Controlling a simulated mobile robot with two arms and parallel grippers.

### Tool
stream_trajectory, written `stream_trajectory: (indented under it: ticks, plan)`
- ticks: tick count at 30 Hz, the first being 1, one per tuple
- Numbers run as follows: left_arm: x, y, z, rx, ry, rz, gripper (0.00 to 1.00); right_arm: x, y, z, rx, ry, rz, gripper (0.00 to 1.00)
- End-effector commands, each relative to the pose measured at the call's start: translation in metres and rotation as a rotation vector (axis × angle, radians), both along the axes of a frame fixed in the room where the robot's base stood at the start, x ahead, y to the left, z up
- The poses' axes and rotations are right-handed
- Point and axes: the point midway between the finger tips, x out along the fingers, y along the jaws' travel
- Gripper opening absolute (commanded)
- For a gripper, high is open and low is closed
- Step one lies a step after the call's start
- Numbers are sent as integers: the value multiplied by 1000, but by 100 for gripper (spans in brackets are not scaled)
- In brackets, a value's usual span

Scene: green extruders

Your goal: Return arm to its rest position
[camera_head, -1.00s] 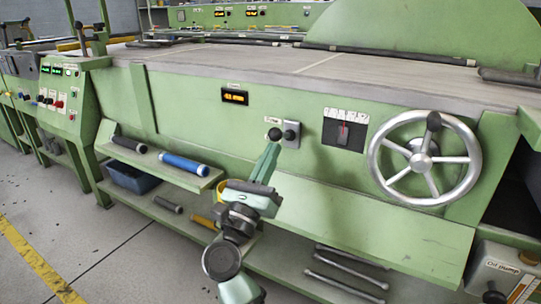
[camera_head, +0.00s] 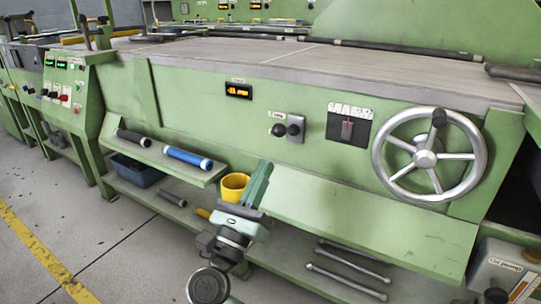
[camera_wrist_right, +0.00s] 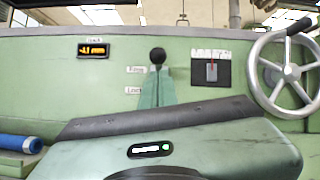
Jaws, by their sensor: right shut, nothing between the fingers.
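My right gripper (camera_head: 267,166) is in the lower middle of the head view, its green fingers pointing up and closed together with nothing between them. It is below and apart from the black round knob (camera_head: 278,130) on the green machine front (camera_head: 200,105). In the right wrist view the shut fingers (camera_wrist_right: 158,82) rise in the middle, and the black knob (camera_wrist_right: 157,56) shows just above their tips. The fingers hide part of the panel behind them. My left gripper is not in view.
A silver handwheel (camera_head: 378,160) is to the right. A yellow cup (camera_head: 234,187) shows behind the right gripper, beside a blue roll (camera_head: 188,158) on a shelf. A dark blue bin (camera_head: 137,170) sits lower left. Open floor (camera_head: 105,235) lies at left.

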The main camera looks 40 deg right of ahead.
Motion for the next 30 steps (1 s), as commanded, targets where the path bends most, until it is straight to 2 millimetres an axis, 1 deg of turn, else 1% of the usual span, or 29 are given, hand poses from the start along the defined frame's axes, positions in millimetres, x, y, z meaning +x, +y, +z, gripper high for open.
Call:
stream_trajectory:
  ticks: [3, 6, 20, 23, 26, 29, 30]
  plan:
    - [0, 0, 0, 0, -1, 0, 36, -4, 8, -8, 3, 4, 1, 0]
    - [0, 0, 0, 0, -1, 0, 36, -5, 11, -10, 5, 3, 1, 0]
    - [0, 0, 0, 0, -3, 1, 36, -5, 11, -11, 5, 4, 0, 0]
    - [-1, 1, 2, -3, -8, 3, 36, -8, 12, -8, -17, 14, -12, 0]
    - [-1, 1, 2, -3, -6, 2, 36, -25, 17, 5, -141, 69, -82, 0]
    - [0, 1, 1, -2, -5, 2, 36, -59, 33, 30, -382, 174, -244, 0]
    - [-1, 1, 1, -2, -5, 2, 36, -74, 42, 41, -492, 218, -326, 0]
